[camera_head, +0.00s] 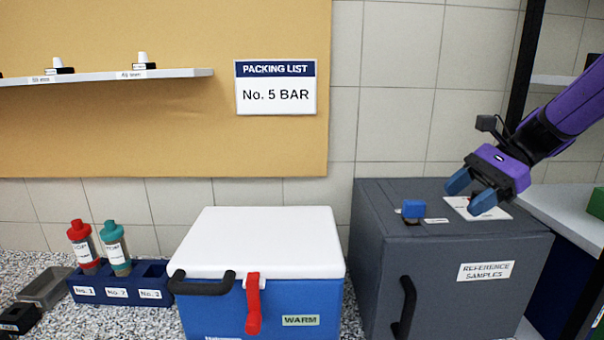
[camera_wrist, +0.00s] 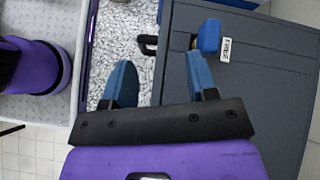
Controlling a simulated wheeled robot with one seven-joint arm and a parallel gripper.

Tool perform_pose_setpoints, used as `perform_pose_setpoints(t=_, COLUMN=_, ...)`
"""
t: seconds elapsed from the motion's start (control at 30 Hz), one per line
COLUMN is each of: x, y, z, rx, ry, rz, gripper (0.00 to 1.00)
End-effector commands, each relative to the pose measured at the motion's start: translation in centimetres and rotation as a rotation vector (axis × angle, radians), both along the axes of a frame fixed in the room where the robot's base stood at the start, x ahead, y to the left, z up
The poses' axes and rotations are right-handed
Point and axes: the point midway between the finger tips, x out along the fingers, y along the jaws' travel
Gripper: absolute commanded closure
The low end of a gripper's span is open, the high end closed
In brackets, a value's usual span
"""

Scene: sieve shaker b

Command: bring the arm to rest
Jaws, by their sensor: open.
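My gripper (camera_head: 471,195) hangs from my purple arm above the top of the grey reference samples cabinet (camera_head: 450,265). Its two blue fingers are apart, with nothing seen between them. It also shows in the wrist view (camera_wrist: 160,88), over the cabinet's edge and the speckled surface. A white card (camera_head: 495,211) lies on the cabinet top behind and below the fingers. A small blue block (camera_head: 413,208) on a dark base sits on the cabinet top, left of the gripper. In the wrist view a blue block (camera_wrist: 208,37) is beside the right finger, next to a label reading FREE.
A blue cooler (camera_head: 262,305) with a shut white lid stands left of the cabinet. A blue rack (camera_head: 125,285) holds a red-capped and a teal-capped bottle. A shelf (camera_head: 110,77) is on the back wall. A dark post and pale shelf (camera_head: 575,225) are at right.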

Motion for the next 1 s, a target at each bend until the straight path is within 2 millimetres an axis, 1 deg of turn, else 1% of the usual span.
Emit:
perform_pose_setpoints(t=0.03, x=-1.3, y=0.6, z=0.5, rx=-0.051, ry=-0.047, rz=0.042, gripper=0.47)
perform_pose_setpoints(t=0.2, x=-5.0, y=1.6, z=1.1, rx=-0.217, ry=-0.202, rz=0.189, gripper=0.47)
perform_pose_setpoints(t=0.33, x=-7.7, y=2.0, z=1.4, rx=-0.34, ry=-0.322, rz=0.305, gripper=0.47)
perform_pose_setpoints(t=0.5, x=-11.0, y=1.9, z=1.8, rx=-0.498, ry=-0.483, rz=0.463, gripper=0.47)
perform_pose_setpoints(t=0.8, x=-15.9, y=1.0, z=2.3, rx=-0.77, ry=-0.766, rz=0.749, gripper=0.47)
perform_pose_setpoints(t=1.0, x=-18.0, y=0.3, z=2.6, rx=-0.917, ry=-0.917, rz=0.907, gripper=0.47)
